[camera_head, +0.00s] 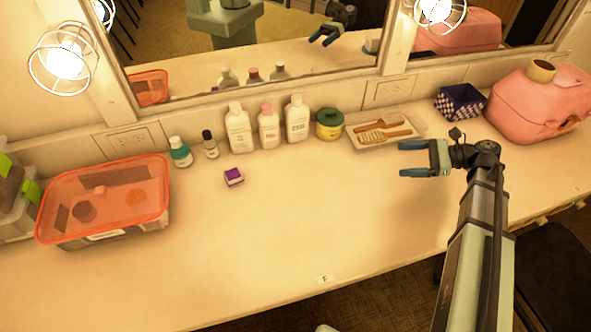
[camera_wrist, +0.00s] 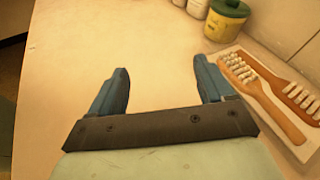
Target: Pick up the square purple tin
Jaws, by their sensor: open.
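A small square purple tin (camera_head: 234,177) with paler sides sits on the counter (camera_head: 330,220), left of centre in the head view. It stands in front of the row of bottles, clear of them. My gripper (camera_head: 402,160) is open and empty over the right part of the counter, well to the right of the tin. Its blue fingers point left in the head view. The wrist view shows the two spread fingers (camera_wrist: 162,92) with bare counter between them. The tin cannot be made out in the wrist view.
Behind the tin stand a green-labelled bottle (camera_head: 180,152), a dark-capped bottle (camera_head: 210,144) and several white bottles (camera_head: 268,126). An orange-lidded box (camera_head: 105,197) lies left. A green-yellow jar (camera_head: 329,124) and a brush tray (camera_head: 416,128) stand near my gripper. The middle counter is clear.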

